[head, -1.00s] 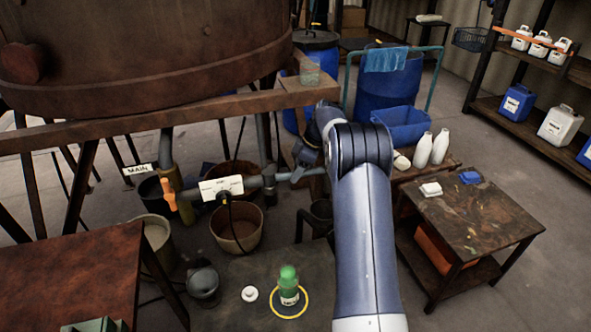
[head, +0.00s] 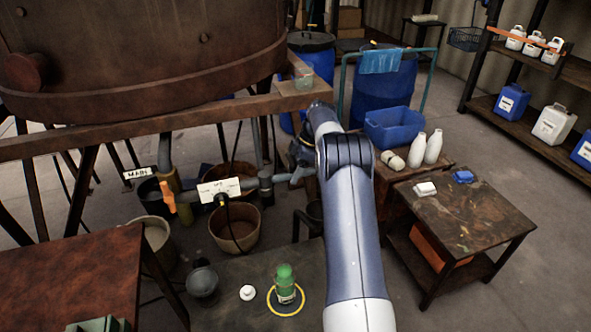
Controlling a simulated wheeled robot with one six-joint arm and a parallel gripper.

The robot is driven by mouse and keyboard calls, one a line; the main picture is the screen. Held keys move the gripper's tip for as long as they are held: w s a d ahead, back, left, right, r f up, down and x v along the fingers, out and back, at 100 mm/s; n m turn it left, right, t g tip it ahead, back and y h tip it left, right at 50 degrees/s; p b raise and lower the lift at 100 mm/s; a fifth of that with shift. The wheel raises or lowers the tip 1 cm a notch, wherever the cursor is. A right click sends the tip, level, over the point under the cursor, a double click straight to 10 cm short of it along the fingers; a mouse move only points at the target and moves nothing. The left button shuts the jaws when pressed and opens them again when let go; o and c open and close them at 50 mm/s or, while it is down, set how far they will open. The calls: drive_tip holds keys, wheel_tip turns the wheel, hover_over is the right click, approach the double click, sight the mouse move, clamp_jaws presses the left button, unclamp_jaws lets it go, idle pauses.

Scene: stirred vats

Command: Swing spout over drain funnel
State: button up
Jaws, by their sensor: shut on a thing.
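The spout (head: 287,177) is a short grey-blue pipe that runs right from the pipe fitting beside the white label plate (head: 219,190). My gripper (head: 304,156) is at the spout's right end and shut on it; my arm partly hides the fingers and the grip. A grey round funnel-like vessel (head: 203,281) stands low in front, left of the green bottle; it may be the drain funnel. The spout is above and to the right of it, not over it. An orange valve handle (head: 168,197) stands upright left of the label plate.
The green bottle (head: 285,283) and a white cap (head: 247,293) stand on a dark low bench, the bottle in a yellow ring. Buckets (head: 236,230) stand under the pipes. The rusty vat (head: 130,60) overhangs at upper left. A side table (head: 462,215) is at right.

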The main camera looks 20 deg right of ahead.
drive_tip(key=o, duration=1)
drive_tip(key=shift+w+a+r+t, duration=0.2)
drive_tip(key=shift+w+r, duration=0.05)
drive_tip(key=shift+w, duration=0.25)
drive_tip(key=shift+w+a+r+t, duration=0.15)
drive_tip(key=shift+w+r+t, duration=0.1)
drive_tip(key=shift+w, duration=0.2)
drive_tip(key=shift+o, duration=0.8)
drive_tip(key=shift+w+f, duration=0.1)
drive_tip(key=shift+w, duration=0.1)
drive_tip(key=o, duration=0.3)
drive_tip(key=shift+a, duration=0.2)
drive_tip(key=o, duration=0.4)
drive_tip(key=shift+d+f, duration=0.1)
drive_tip(key=shift+f, duration=0.15)
drive_tip(key=shift+c, duration=0.2)
drive_tip(key=shift+s+d, duration=0.1)
drive_tip(key=shift+d+r, duration=0.1)
drive_tip(key=shift+r, duration=0.05)
drive_tip(key=v, duration=1)
drive_tip(key=shift+r, duration=0.25)
